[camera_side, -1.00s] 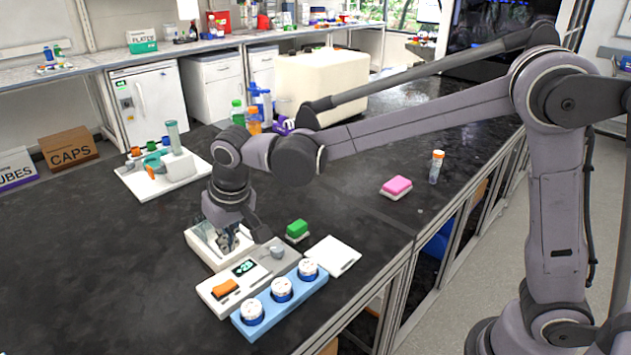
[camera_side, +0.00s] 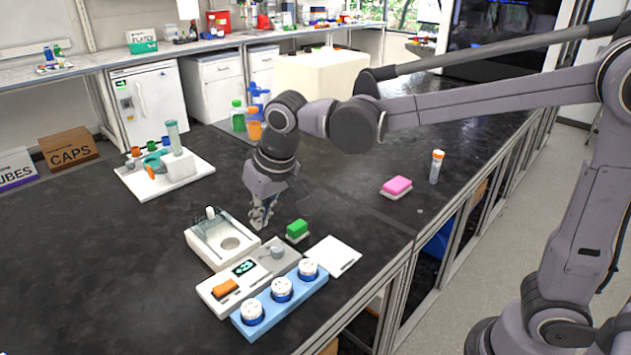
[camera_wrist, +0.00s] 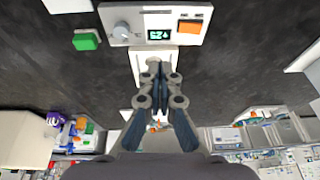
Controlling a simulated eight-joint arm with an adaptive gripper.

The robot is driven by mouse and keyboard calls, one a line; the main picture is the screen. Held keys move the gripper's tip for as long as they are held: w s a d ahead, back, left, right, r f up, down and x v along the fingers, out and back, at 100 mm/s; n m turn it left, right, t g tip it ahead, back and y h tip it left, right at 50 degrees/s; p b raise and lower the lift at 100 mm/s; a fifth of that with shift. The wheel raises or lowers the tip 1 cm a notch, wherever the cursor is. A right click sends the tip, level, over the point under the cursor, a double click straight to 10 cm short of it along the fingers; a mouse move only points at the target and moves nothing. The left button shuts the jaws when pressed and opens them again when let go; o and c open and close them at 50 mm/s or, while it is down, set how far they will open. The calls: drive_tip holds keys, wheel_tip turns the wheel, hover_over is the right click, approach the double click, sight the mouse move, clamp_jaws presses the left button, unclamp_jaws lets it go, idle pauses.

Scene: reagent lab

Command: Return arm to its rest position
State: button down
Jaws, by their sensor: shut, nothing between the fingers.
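My gripper (camera_side: 262,222) is shut and empty, pointing down just behind and right of the white open-topped balance (camera_side: 207,262). In the wrist view my gripper (camera_wrist: 155,68) shows its fingertips together over the white balance (camera_wrist: 165,55). My arm reaches in from the right, with its elbow link above the bench. Nothing hangs from the fingers.
Close by are a white device with a display (camera_side: 243,267), a blue rack (camera_side: 268,315) of jars, a green block (camera_side: 297,229) and a white pad (camera_side: 333,255). A pink sponge (camera_side: 397,185) and orange-capped tube (camera_side: 437,166) stand right. The bench's left front (camera_side: 110,290) is clear.

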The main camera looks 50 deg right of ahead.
drive_tip(key=s+d+f+t, duration=0.3)
drive_tip(key=s+d, duration=1.2)
drive_tip(key=shift+s, duration=0.15)
drive_tip(key=shift+d, duration=0.1)
